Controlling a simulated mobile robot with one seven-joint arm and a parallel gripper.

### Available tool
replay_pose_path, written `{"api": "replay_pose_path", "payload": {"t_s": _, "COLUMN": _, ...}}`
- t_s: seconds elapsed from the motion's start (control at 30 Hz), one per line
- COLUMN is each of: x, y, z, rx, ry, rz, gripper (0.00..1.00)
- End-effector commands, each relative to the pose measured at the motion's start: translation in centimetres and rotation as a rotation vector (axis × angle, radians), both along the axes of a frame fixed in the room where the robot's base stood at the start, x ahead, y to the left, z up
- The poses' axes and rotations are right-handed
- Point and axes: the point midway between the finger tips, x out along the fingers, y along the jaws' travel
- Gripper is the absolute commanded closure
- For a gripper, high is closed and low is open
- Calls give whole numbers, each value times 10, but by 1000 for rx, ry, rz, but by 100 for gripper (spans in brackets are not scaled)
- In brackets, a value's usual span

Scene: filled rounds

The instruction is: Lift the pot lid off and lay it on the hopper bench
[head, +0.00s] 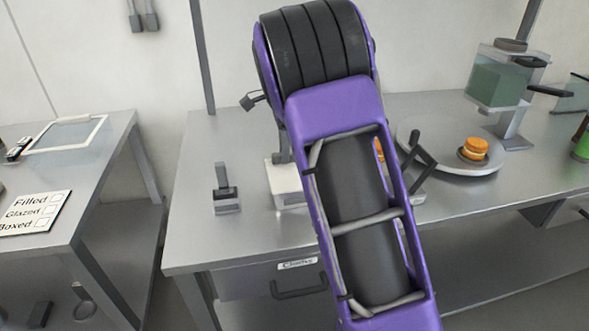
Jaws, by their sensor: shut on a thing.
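My purple and black arm fills the middle of the head view and hides much of what is behind it. My gripper does not show, so what it holds cannot be seen. I cannot make out a pot or its loose lid. The grey metal hopper bench (210,245) runs from the centre to the right edge. On its right stands a hopper (497,85) with green contents, a dark round cap (511,45) and a black lever. A white-based machine (287,188) stands partly behind my arm.
A round plate (482,168) carries an orange filled round (474,149). A small grey block with an upright (227,200) stands at the bench's left, with bare top around it. A second table (95,190) at left holds a checklist card (36,212) and a framed tray (67,134).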

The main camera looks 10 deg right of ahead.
Motion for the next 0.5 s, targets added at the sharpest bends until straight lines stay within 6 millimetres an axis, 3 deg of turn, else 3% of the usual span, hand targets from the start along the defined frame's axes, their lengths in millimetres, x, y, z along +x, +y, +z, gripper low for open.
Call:
{"api": "replay_pose_path", "payload": {"t_s": 0.33, "x": 0, "y": 0, "z": 4, "rx": 0, "ry": -2, "rz": 0, "gripper": 100}}
{"api": "replay_pose_path", "payload": {"t_s": 0.5, "x": 1, "y": 0, "z": 29, "rx": 0, "ry": -5, "rz": 1, "gripper": 100}}
